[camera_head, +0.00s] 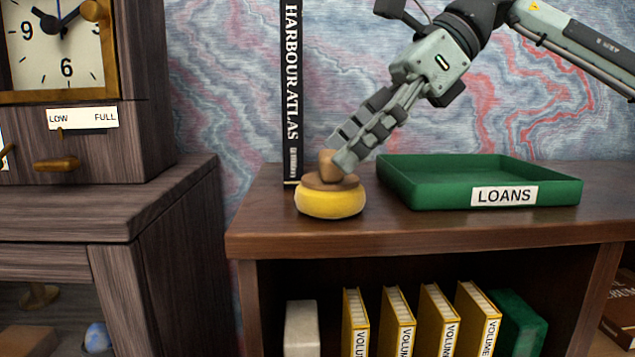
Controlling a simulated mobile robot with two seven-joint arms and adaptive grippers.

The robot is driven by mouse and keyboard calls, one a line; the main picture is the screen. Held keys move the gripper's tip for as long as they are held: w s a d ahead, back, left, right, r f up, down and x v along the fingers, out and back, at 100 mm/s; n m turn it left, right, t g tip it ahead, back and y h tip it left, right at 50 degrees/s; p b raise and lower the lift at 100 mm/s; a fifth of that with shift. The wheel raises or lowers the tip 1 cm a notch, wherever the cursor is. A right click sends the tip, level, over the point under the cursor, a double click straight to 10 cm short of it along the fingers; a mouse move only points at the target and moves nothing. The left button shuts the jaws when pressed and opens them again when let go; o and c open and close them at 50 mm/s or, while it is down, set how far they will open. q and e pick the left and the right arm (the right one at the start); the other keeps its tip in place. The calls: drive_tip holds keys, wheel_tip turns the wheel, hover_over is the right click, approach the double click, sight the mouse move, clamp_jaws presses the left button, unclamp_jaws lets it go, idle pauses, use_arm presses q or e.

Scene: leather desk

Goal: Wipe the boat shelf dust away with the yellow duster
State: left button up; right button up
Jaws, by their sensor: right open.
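The yellow duster (330,202) sits upright on the top of the wooden shelf, near its left end. It has a round yellow pad and a brown wooden knob (327,165) on top. My right gripper (340,158) reaches down from the upper right, with its fingertips at the knob. It is open, and the near finger hides part of the knob. I cannot tell whether the fingers touch it. I see no boat and cannot make out dust on the shelf top (420,232). My left gripper is not in view.
A green LOANS tray (540,193) stands right of the duster. A black HARBOUR ATLAS book (292,90) stands upright just behind it. Yellow volumes (398,318) and a green book (520,325) fill the shelf below. A dark cabinet with a clock (65,45) stands left, across a gap.

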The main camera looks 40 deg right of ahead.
sight(319, 169)
drive_tip(key=p+x, duration=0.1)
drive_tip(key=x, duration=0.5)
drive_tip(key=shift+a+f, duration=0.1)
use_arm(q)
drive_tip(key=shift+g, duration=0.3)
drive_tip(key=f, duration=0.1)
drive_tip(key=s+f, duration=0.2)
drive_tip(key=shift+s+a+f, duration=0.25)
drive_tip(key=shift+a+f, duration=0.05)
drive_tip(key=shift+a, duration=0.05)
use_arm(e)
drive_tip(key=shift+c, duration=0.5)
drive_tip(key=c, duration=1.1)
drive_tip(key=shift+c, duration=0.2)
